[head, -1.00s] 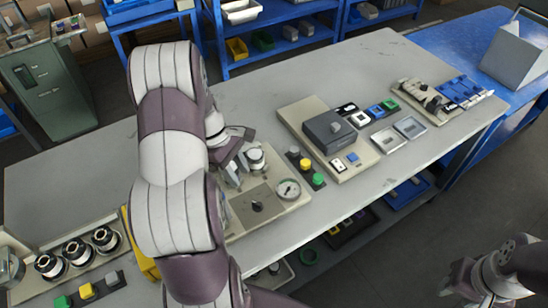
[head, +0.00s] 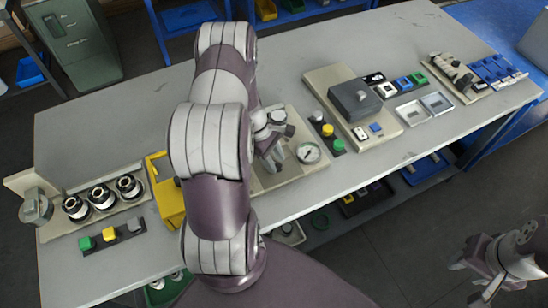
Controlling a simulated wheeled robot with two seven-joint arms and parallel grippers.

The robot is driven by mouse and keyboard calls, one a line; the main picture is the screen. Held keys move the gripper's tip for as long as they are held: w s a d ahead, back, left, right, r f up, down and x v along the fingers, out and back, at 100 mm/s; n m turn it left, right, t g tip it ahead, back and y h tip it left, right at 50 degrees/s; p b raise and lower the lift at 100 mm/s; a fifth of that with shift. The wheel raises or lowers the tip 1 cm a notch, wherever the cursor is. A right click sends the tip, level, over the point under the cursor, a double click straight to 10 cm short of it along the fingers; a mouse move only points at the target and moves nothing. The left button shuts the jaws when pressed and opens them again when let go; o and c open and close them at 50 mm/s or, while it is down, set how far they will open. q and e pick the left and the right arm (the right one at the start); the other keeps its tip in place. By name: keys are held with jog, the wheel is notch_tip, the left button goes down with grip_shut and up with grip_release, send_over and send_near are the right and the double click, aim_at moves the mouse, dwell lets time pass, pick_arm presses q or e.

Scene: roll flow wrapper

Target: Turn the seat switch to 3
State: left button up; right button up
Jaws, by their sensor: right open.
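A beige panel (head: 292,174) near the table's front edge carries a round gauge (head: 309,152) and a white-topped cylinder (head: 277,117). My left gripper (head: 272,158) is low over this panel, left of the gauge. Its fingers point down, and the arm and hand cover much of the panel. The small black knob on the panel is hidden behind the gripper now. I cannot tell whether the fingers touch it, or whether they are open or shut. No number 3 is readable. My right gripper (head: 472,283) is open and empty at the lower right, away from the table.
A dark grey box with a knob (head: 355,100) stands on another beige base to the right. A button strip (head: 327,130) lies between. A yellow bin (head: 165,187) and black-ringed cylinders (head: 102,197) are at the left. The table's back left is clear.

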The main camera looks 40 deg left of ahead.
pick_arm(q)
jog(key=shift+a, duration=0.1)
grip_shut()
jog(key=shift+w, duration=0.1)
jog(key=m+g, duration=0.1)
jog(key=m, duration=0.1)
jog(key=shift+w+m, duration=0.15)
jog(key=shift+m, duration=0.25)
jog(key=shift+w+m+g, duration=0.2)
jog(key=shift+m+g, duration=0.5)
jog(key=shift+m, duration=1.2)
grip_release()
jog(key=shift+s, duration=0.1)
